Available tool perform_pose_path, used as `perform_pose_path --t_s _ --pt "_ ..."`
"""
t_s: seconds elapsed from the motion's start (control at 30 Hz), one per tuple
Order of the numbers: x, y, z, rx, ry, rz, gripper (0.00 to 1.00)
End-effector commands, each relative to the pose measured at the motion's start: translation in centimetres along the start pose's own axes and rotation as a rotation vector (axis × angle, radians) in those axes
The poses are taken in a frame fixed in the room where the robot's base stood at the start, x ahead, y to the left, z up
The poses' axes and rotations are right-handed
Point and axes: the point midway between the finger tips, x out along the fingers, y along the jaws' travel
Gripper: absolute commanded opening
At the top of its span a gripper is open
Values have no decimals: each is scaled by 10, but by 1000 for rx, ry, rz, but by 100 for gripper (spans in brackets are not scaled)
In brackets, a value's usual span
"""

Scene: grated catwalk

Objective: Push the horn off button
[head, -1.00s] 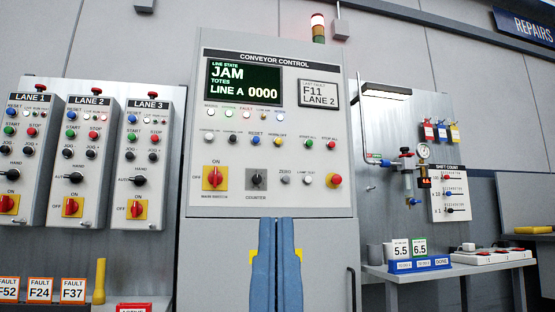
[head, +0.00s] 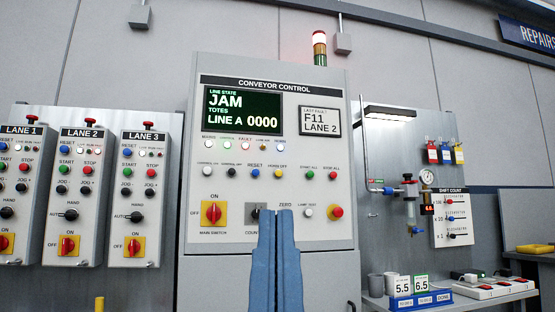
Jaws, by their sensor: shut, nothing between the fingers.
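The horn off button (head: 279,175) is a small yellow-orange knob in the middle row of the conveyor control panel (head: 230,235), right of the blue reset button (head: 254,175). My gripper (head: 276,211) shows as two blue fingers pointing up, shut together and empty. Its tips appear just below the horn off button in the picture, with a gap between. The fingers hide the zero button and part of the counter switch (head: 253,215). I cannot tell how far the tips are from the panel face.
A green start-all button (head: 310,175) and a red stop-all button (head: 333,175) sit to the right. A red main switch (head: 214,213) and a red button (head: 336,212) lie lower. Lane boxes (head: 82,190) stand left; a bench (head: 460,300) stands right.

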Motion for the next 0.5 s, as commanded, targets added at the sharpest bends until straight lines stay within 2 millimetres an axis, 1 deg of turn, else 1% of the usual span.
perform_pose_path --t_s 0.03,0.5 --pt "27 0 -26 0 0 0 0" --pt "145 0 -137 1 0 -1 0"
